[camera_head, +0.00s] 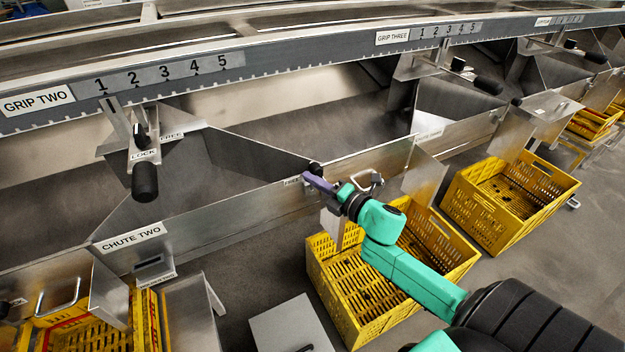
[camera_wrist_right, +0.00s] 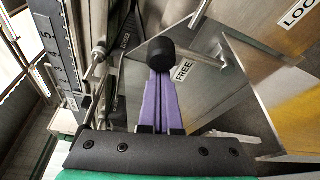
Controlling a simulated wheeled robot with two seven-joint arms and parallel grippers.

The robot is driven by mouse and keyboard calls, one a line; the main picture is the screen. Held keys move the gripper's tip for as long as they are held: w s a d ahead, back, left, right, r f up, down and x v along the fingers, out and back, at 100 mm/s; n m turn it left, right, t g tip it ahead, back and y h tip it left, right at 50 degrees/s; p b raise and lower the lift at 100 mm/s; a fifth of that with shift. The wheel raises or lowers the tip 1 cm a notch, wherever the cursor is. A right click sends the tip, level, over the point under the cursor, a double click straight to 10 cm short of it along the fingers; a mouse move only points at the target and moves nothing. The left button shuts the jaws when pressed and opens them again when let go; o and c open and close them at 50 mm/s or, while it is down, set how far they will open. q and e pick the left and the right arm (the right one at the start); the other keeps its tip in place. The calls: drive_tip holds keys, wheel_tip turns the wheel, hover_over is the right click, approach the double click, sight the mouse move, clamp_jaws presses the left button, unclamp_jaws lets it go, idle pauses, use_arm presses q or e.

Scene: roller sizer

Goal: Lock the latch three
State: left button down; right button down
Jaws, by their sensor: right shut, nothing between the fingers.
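My right gripper (camera_head: 312,181) has purple fingers, pressed together and empty. Its tips are at a small black knob (camera_head: 315,168) at the upper end of a steel chute wall. In the right wrist view the shut fingers (camera_wrist_right: 160,76) point at the black knob (camera_wrist_right: 148,54), which covers their tips; I cannot tell whether they touch. A FREE label (camera_wrist_right: 183,70) lies just right of the knob, and a partly cut-off LOC label (camera_wrist_right: 299,14) is at the upper right. The knob carries no readable number. My left gripper is not in view.
A GRIP TWO lever (camera_head: 145,182) with LOCK and FREE labels stands at left, above the CHUTE TWO plate (camera_head: 131,238). A GRIP THREE sign (camera_head: 392,37) is on the rail. Yellow crates (camera_head: 342,305) (camera_head: 510,235) stand below. A steel handle (camera_head: 372,181) is right beside the gripper.

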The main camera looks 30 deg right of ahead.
sight(322, 173)
drive_tip(key=shift+d, duration=0.1)
